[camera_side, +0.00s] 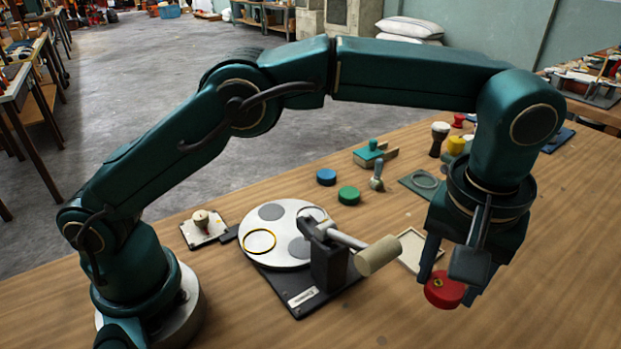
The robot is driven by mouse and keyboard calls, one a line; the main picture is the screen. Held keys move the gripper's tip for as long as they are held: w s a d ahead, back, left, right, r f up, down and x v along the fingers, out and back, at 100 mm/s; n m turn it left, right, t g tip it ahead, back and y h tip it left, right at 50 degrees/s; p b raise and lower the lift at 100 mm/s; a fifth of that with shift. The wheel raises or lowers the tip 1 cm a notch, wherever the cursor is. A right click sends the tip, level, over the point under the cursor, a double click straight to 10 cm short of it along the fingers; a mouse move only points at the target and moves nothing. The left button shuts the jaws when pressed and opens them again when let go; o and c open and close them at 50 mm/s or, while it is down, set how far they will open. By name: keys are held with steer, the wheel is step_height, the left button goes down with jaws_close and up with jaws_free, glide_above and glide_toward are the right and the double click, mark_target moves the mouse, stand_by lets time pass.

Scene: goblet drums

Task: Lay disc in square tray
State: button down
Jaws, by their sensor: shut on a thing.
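A red disc (440,294) with a small yellowish mark on its face is between the fingers of my gripper (450,284), at the right front of the table. The gripper is shut on it and points down. The disc appears held above the wood, tilted with its face partly toward the camera; the exact height is hard to tell. A square tray (408,263) with a pale rim lies just left of and behind the gripper. The gripper and a beige mallet-like head hide part of it, and no disc shows in its visible part.
A white turntable (277,262) on a dark base carries an arm with a beige cylinder (377,256) beside the tray. Blue (326,177) and green (349,195) discs, a green plate with a ring (411,185) and small drums (439,140) stand behind. The front table is mostly clear.

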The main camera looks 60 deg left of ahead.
steer(key=w+a+r+m+h, duration=0.1)
steer(key=w+a+m, duration=0.3)
steer(key=a, duration=0.7)
steer(key=w+a+m, duration=0.4)
steer(key=w+a, duration=0.1)
steer(key=a, duration=0.6)
glide_above(414, 250)
steer(key=f, duration=0.6)
steer(key=shift+s+a+f, duration=0.1)
steer(key=shift+s+f, duration=0.1)
steer(key=shift+f, duration=2.05)
